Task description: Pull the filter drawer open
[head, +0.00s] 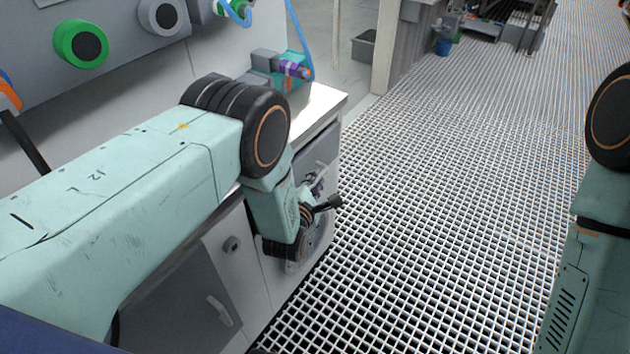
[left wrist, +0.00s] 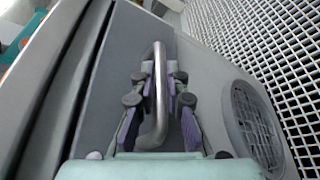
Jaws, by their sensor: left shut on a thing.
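The filter drawer's grey front (head: 322,150) is at the end of the white bench, under the worktop, partly hidden behind my left arm. It fills much of the left wrist view as a grey panel (left wrist: 113,65) with a metal bar handle (left wrist: 157,130). My left gripper (left wrist: 159,88) is shut on this handle, with its purple-padded fingers on either side of the bar. In the head view the left gripper (head: 317,182) is small and partly covered by my wrist. I cannot tell how far the drawer stands out. My right gripper is out of view.
A round vent (left wrist: 255,125) is beside the handle. The bench worktop (head: 318,104) carries a teal device (head: 284,80) with a blue hose. A lower cabinet door (head: 190,300) is below my left arm. The grated floor (head: 450,190) right of the bench is clear.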

